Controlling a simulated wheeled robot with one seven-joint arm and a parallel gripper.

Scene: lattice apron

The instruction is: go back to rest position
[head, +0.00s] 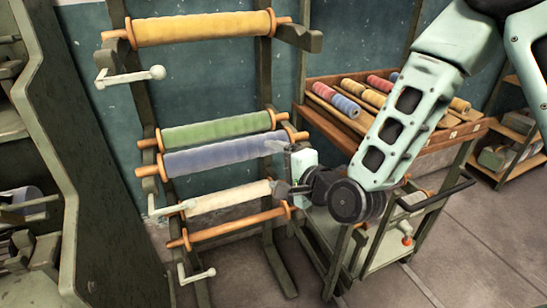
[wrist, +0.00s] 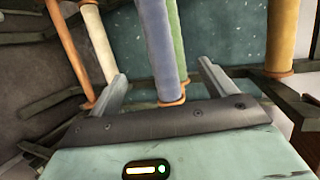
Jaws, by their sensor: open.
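My gripper (head: 276,147) is open and empty at the right end of the blue roll (head: 222,155) on the rack. In the wrist view, the fingers of my gripper (wrist: 164,84) stand apart, with the blue roll (wrist: 156,40) and the green roll (wrist: 177,45) showing between them. I cannot tell whether a finger touches the blue roll. The arm reaches in from the upper right of the head view, with its pale links bent down toward the rack.
The rack (head: 143,105) also holds a yellow roll (head: 200,28), a green roll (head: 215,130), a cream roll (head: 230,199) and a bare wooden rod (head: 230,229). Crank handles stick out at its left. A cart (head: 345,135) with several small rolls stands close at the right.

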